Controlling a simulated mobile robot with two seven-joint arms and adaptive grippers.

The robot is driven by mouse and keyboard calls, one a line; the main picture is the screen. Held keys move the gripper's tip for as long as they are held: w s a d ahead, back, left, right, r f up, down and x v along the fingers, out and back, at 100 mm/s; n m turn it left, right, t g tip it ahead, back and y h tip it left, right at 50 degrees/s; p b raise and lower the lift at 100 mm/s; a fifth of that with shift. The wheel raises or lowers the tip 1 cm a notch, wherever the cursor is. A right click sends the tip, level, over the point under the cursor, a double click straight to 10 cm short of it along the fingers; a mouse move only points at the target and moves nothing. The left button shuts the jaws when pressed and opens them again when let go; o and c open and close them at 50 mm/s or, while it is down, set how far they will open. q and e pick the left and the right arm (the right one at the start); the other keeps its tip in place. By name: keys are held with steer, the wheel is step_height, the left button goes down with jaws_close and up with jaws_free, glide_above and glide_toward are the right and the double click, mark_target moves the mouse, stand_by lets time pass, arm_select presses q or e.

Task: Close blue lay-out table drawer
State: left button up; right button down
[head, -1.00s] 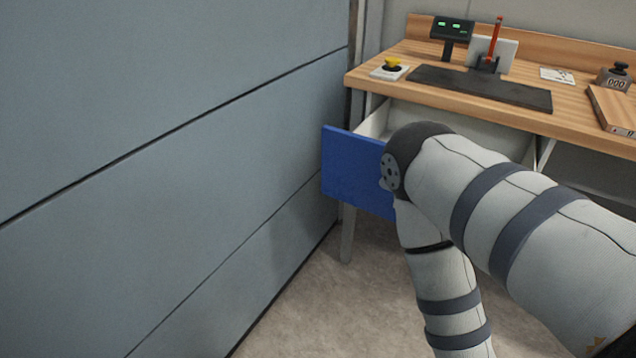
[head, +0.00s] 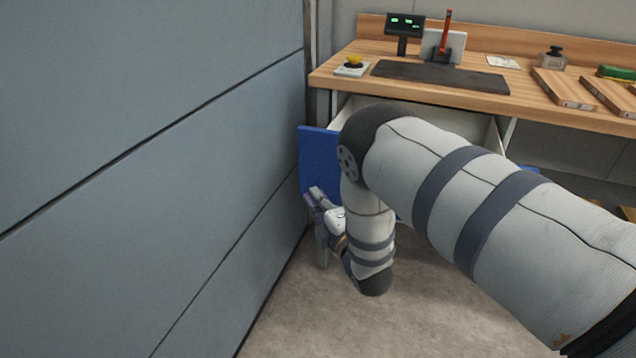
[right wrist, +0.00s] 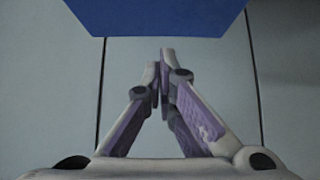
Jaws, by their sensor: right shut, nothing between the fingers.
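The blue drawer front (head: 319,160) stands out from under the wooden lay-out table (head: 420,78) in the head view, so the drawer is open. Its pale inside shows behind the front, and my right arm hides much of the drawer. My right gripper (head: 314,194) is at the lower left part of the blue front, on the near side of it. In the right wrist view my right gripper (right wrist: 162,60) is shut and empty, with the blue panel (right wrist: 155,15) just beyond its fingertips. I cannot tell whether they touch. My left gripper is not in view.
A grey panelled wall (head: 150,170) stands close on the left of the drawer. The tabletop carries a dark mat (head: 440,76), a display (head: 403,28), a yellow button (head: 353,62) and wooden blocks (head: 563,88). The floor (head: 300,320) in front is clear.

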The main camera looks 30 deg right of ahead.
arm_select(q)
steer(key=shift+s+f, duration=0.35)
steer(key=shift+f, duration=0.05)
arm_select(e)
steer(key=shift+w+d, duration=0.55)
steer(key=shift+w, duration=0.25)
steer(key=shift+w+d, duration=0.5)
steer(key=shift+w, duration=0.35)
steer(key=shift+w+d, duration=0.55)
steer(key=shift+w, duration=0.25)
arm_select(q)
steer(key=shift+b, duration=0.3)
